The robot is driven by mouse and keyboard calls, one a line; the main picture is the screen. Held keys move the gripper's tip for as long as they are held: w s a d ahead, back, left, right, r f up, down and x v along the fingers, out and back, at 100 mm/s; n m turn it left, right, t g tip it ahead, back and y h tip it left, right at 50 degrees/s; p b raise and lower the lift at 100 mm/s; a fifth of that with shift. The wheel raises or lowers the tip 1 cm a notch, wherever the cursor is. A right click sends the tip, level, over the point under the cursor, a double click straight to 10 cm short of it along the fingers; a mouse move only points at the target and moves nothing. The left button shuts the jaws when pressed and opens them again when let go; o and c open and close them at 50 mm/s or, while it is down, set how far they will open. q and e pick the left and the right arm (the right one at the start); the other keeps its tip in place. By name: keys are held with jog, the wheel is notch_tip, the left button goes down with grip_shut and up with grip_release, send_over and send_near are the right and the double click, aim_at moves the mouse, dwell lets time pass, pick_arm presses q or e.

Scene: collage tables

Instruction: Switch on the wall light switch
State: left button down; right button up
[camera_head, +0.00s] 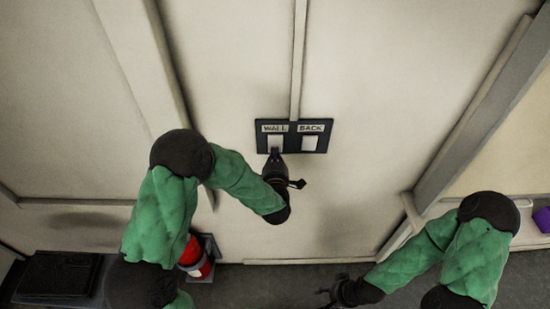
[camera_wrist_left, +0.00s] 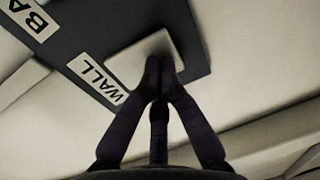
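A dark switch plate (camera_head: 293,127) is fixed on the pale wall, with two white rocker switches. The left one, labelled WALL, is the wall switch (camera_head: 275,141); the right one, labelled BACK, is the back switch (camera_head: 310,143). My left gripper (camera_head: 275,154) is at the lower edge of the wall switch. In the left wrist view its fingertips (camera_wrist_left: 159,62) are together in front of the white wall switch (camera_wrist_left: 134,58) and appear to touch it, hiding part of it. My right gripper (camera_head: 328,293) is low at the bottom, away from the plate; its fingers are small and dark.
A vertical conduit (camera_head: 298,60) runs up from the plate. A red cylinder (camera_head: 194,256) stands by the wall at lower left, near a dark box (camera_head: 58,274). A slanted frame post (camera_head: 480,110) is at right, with a purple object (camera_head: 542,219) beyond it. The wall around the plate is clear.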

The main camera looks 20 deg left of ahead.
dwell(0.3)
pick_arm(q)
jog(key=b, duration=0.3)
jog(key=shift+w+a+f+t, duration=0.1)
jog(key=shift+w+t, duration=0.2)
jog(key=shift+w, duration=0.05)
pick_arm(e)
notch_tip(320, 180, down, 3)
jog(key=shift+f, duration=0.1)
